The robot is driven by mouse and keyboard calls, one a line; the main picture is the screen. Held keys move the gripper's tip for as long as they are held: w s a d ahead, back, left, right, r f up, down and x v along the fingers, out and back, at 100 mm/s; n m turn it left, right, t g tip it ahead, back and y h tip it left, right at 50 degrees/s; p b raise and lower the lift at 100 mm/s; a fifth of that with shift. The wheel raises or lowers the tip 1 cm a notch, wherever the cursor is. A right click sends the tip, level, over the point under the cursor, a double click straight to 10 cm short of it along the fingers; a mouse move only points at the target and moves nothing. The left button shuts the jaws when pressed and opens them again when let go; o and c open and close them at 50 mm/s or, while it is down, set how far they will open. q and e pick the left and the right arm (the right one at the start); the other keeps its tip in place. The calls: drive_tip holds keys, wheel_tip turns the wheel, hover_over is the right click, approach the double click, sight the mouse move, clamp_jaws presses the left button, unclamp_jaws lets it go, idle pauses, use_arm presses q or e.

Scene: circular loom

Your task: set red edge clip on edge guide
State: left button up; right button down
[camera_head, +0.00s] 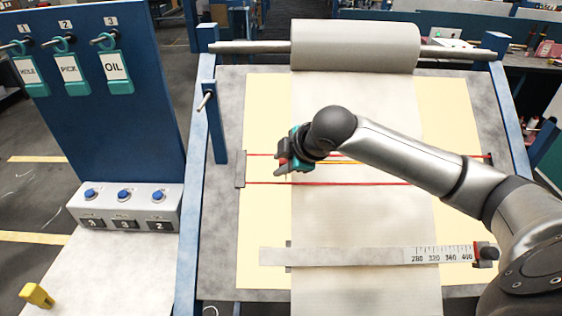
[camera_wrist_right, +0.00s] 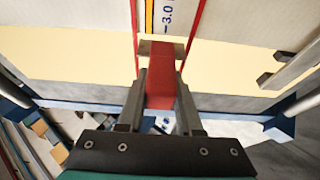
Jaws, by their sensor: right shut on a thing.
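My right gripper (camera_head: 284,168) reaches in over the loom from the right and is shut on a red clip, whose red shows at the fingertips. In the right wrist view the red clip (camera_wrist_right: 160,85) stands between the two fingers, with a grey-brown piece at its far end. The clip is over the cream strip on the left of the cloth, near two red lines. Whether it touches anything below is unclear. A pale ruler bar (camera_head: 350,256) with printed numbers crosses the cloth lower down, with a red and black piece (camera_head: 485,252) at its right end. I cannot tell which part is the edge guide.
A grey cloth roll (camera_head: 355,45) lies on a bar at the back. A blue panel (camera_head: 95,90) with hanging tags and a button box (camera_head: 125,207) stand at the left. A yellow block (camera_head: 37,296) is at lower left. The lower cloth is clear around the ruler.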

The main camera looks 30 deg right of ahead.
drive_tip(key=shift+w+d+f, duration=0.1)
drive_tip(key=shift+w+f, duration=0.05)
drive_tip(key=shift+f, duration=0.1)
drive_tip(key=c, duration=0.5)
unclamp_jaws()
drive_tip(key=v, duration=1.5)
drive_tip(key=shift+b, duration=0.45)
drive_tip(key=shift+r, duration=0.15)
